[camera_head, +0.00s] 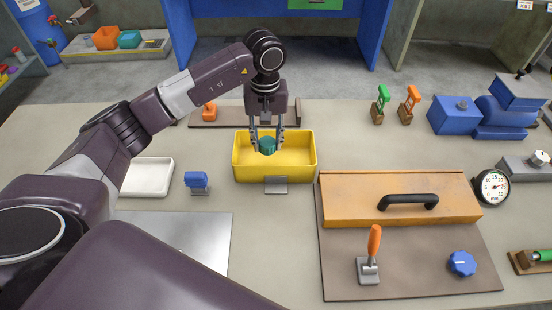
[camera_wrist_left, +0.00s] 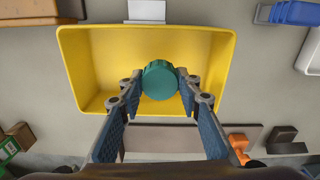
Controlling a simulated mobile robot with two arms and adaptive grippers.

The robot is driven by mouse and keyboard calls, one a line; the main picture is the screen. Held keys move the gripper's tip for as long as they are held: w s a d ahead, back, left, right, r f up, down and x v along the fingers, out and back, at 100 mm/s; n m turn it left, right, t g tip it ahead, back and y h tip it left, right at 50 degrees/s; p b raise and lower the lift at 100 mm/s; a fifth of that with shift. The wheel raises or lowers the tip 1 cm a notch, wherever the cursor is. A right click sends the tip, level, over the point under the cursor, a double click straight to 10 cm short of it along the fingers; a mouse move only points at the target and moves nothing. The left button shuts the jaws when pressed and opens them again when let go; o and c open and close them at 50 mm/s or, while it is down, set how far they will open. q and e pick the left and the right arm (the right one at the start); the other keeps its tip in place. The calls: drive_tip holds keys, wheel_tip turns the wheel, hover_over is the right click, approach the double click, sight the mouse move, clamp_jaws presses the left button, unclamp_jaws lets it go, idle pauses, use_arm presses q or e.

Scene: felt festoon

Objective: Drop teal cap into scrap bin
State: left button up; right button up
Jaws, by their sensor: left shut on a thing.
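The teal cap (camera_head: 267,145) is held between the fingers of my left gripper (camera_head: 267,140), over the opening of the yellow scrap bin (camera_head: 300,172). In the left wrist view the teal cap (camera_wrist_left: 159,80) sits between the fingertips of my left gripper (camera_wrist_left: 157,95), with the yellow bin's floor (camera_wrist_left: 105,70) behind it. The gripper is shut on the cap. The bin looks empty around the cap; the part of its floor behind the cap is hidden. My right gripper is not in view.
A white tray (camera_head: 150,177) and a blue block on a stand (camera_head: 196,181) are left of the bin. An orange box lid with a black handle (camera_head: 408,203) is to the right. A brown board with an orange piece (camera_head: 209,112) lies behind the bin.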

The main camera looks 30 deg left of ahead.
use_arm(q)
drive_tip(key=o, duration=1.2)
wheel_tip(320, 180, up, 12)
drive_tip(key=shift+r, duration=0.1)
drive_tip(key=shift+s, duration=0.1)
